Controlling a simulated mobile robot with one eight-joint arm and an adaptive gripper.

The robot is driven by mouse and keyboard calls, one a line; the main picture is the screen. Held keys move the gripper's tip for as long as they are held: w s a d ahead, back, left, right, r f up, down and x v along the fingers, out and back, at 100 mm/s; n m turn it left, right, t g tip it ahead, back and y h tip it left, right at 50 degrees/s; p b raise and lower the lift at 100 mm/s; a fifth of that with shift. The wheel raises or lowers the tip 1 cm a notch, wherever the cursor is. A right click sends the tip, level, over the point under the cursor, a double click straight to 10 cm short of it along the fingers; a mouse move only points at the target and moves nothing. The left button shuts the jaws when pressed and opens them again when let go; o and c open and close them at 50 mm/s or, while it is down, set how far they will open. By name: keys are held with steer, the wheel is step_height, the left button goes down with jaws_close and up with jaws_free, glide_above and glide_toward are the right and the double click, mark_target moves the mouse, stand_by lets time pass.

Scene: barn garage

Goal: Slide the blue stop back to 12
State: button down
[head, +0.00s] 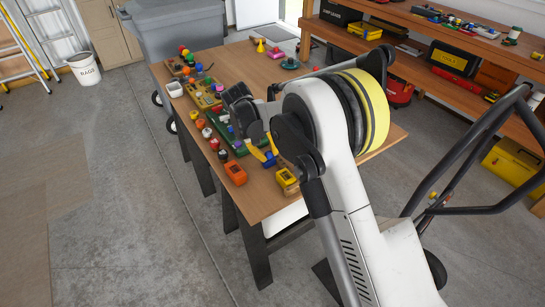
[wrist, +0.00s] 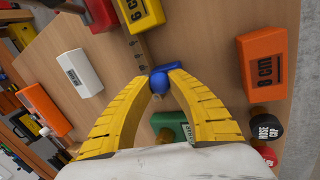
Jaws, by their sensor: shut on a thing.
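The blue stop (wrist: 159,76) has a rounded blue knob and sits between my fingertips at the end of a narrow brown strip (wrist: 142,48) in the wrist view. My gripper (wrist: 165,76) has curved yellow fingers closed on the blue stop. In the head view my gripper (head: 267,154) is low over the table's near part, with some blue of the stop (head: 268,158) showing beside the fingers. The 12 mark cannot be made out. My fingers hide part of the stop and its surroundings.
A white block (wrist: 80,72) lies left. Jars and knobs crowd the table's left side (head: 207,131).

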steer(key=shift+w, duration=0.15)
steer(key=c, duration=1.2)
jaws_free()
steer(key=shift+w+a, duration=0.1)
steer(key=shift+a, duration=0.05)
steer(key=v, duration=1.2)
